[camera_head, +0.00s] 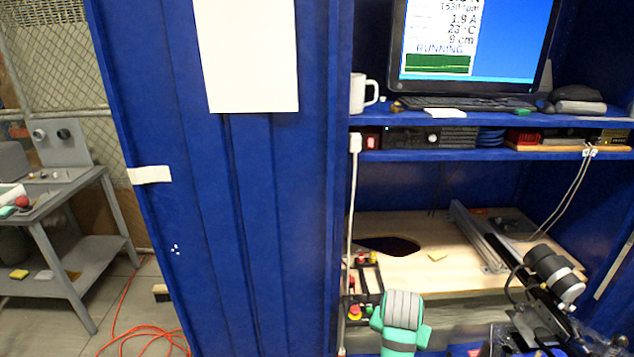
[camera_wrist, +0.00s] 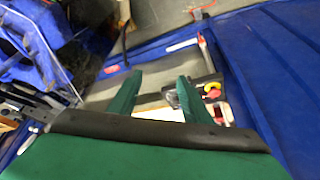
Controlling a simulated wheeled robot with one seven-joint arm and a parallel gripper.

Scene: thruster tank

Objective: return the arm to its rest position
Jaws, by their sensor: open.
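My gripper (camera_wrist: 160,80) shows in the wrist view with its two green fingers spread apart. It is open, with no object held between the fingers. Beyond the fingers lies a grey surface, and a red and yellow part (camera_wrist: 212,91) is just right of the right finger. In the head view a green and grey part of my arm (camera_head: 403,312) is at the bottom, in front of the lower bay of the blue cabinet (camera_head: 250,180). The fingertips cannot be made out in the head view.
A wooden board (camera_head: 420,275) with a dark opening lies in the bay. Beside my arm are a red and yellow button box (camera_head: 356,312) and a black-and-white banded device (camera_head: 555,275). A mug (camera_head: 358,94) and monitor (camera_head: 470,45) stand above. An orange cable (camera_head: 125,325) lies on the floor.

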